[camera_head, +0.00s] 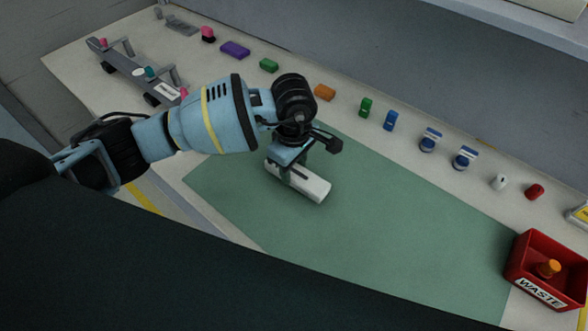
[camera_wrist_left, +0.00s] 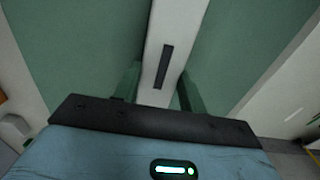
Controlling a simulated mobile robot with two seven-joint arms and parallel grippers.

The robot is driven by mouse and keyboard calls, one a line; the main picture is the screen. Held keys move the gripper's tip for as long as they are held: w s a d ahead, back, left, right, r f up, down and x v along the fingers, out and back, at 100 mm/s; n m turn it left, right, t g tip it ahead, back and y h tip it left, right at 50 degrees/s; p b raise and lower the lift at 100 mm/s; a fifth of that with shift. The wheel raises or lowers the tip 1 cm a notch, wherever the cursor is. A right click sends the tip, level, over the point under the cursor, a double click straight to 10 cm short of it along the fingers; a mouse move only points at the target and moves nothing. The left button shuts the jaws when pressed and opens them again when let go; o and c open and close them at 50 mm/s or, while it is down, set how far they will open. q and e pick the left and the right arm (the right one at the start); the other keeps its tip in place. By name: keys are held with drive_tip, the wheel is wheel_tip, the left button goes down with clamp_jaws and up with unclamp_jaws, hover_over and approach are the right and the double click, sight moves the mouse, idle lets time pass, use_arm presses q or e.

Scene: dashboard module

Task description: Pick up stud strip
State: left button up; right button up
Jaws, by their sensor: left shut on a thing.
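A white bar with a dark slot along its top (camera_head: 313,187), which I take for the stud strip, is over the green mat (camera_head: 400,225) in the head view. My left gripper (camera_head: 291,166) reaches down from above and is shut on the bar near its left end. In the left wrist view the white bar (camera_wrist_left: 172,32) runs between the two fingers (camera_wrist_left: 160,88), its dark slot in line with its length. I cannot tell whether the bar touches the mat. My right gripper is not in view.
Several small coloured parts, among them a purple block (camera_head: 235,49) and an orange block (camera_head: 324,92), line the table's back edge below the wall. A grey fixture (camera_head: 130,67) stands at the far left. A red waste bin (camera_head: 546,272) stands at the right. The mat's right part is clear.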

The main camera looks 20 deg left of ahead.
use_arm(q)
wheel_tip(320, 180, up, 2)
drive_tip(key=shift+s+d+r, duration=0.1)
drive_tip(key=shift+s+r, duration=0.05)
drive_tip(key=s+d, duration=0.2)
drive_tip(key=s, duration=0.2)
drive_tip(key=s+d+r, duration=0.1)
drive_tip(key=s+d, duration=0.1)
drive_tip(key=s, duration=0.3)
drive_tip(key=s+d, duration=0.1)
drive_tip(key=s, duration=0.4)
drive_tip(key=shift+d+r, duration=0.15)
drive_tip(key=shift+d, duration=0.25)
drive_tip(key=shift+s+d, duration=0.1)
drive_tip(key=shift+s, duration=0.15)
